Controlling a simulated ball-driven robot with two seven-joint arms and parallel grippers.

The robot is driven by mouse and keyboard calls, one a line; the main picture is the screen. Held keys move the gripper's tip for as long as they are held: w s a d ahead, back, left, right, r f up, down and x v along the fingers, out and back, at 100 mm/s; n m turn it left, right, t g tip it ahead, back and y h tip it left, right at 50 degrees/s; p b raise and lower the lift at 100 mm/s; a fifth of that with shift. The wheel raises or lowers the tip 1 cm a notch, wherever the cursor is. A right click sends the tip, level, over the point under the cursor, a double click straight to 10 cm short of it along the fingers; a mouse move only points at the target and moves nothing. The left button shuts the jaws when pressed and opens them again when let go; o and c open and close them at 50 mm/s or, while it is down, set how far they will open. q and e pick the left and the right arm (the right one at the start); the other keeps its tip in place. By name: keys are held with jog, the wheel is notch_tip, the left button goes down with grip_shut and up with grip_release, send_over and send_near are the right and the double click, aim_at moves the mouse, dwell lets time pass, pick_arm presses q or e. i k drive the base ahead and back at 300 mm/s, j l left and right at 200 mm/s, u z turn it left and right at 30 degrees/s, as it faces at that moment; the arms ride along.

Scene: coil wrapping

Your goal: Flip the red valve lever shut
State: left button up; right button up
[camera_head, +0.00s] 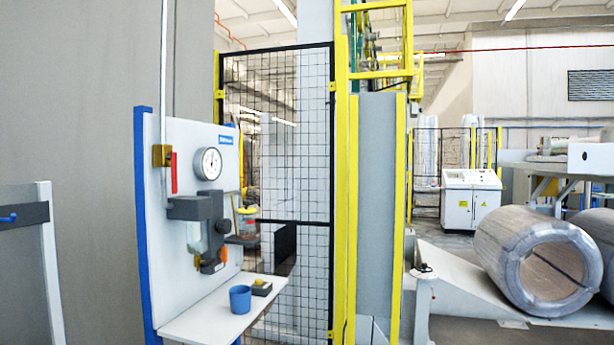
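The red valve lever (174,172) is on the brass-coloured valve (161,156) at the upper left of the white panel. The lever hangs roughly vertical, alongside the thin pipe (162,80) that runs down through the valve. A round white gauge (208,164) is mounted to its right. Below are a grey filter unit (196,207) with a clear bowl and a smaller dark fitting with an orange-red part (222,256). Neither of my grippers is in view.
A small white shelf (200,322) juts out below the panel, with a blue cup (240,299) and a small dark box with a yellow top (261,287). A black mesh fence (300,180) stands behind. Large wrapped coils (490,250) lie at right.

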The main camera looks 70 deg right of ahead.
aim_at(171, 156)
jog(key=z, duration=1.65)
jog(key=i+l, duration=0.15)
jog(key=l, duration=0.25)
jog(key=i+l, duration=0.2)
jog(key=l, duration=0.2)
jog(key=i+l, duration=0.15)
jog(key=l, duration=0.2)
jog(key=i+l, duration=0.2)
jog(key=l, duration=0.2)
jog(key=i+l, duration=0.15)
jog(key=l, duration=0.25)
jog(key=i+l, duration=0.15)
jog(key=l, duration=0.25)
jog(key=i+l, duration=0.2)
jog(key=l, duration=0.2)
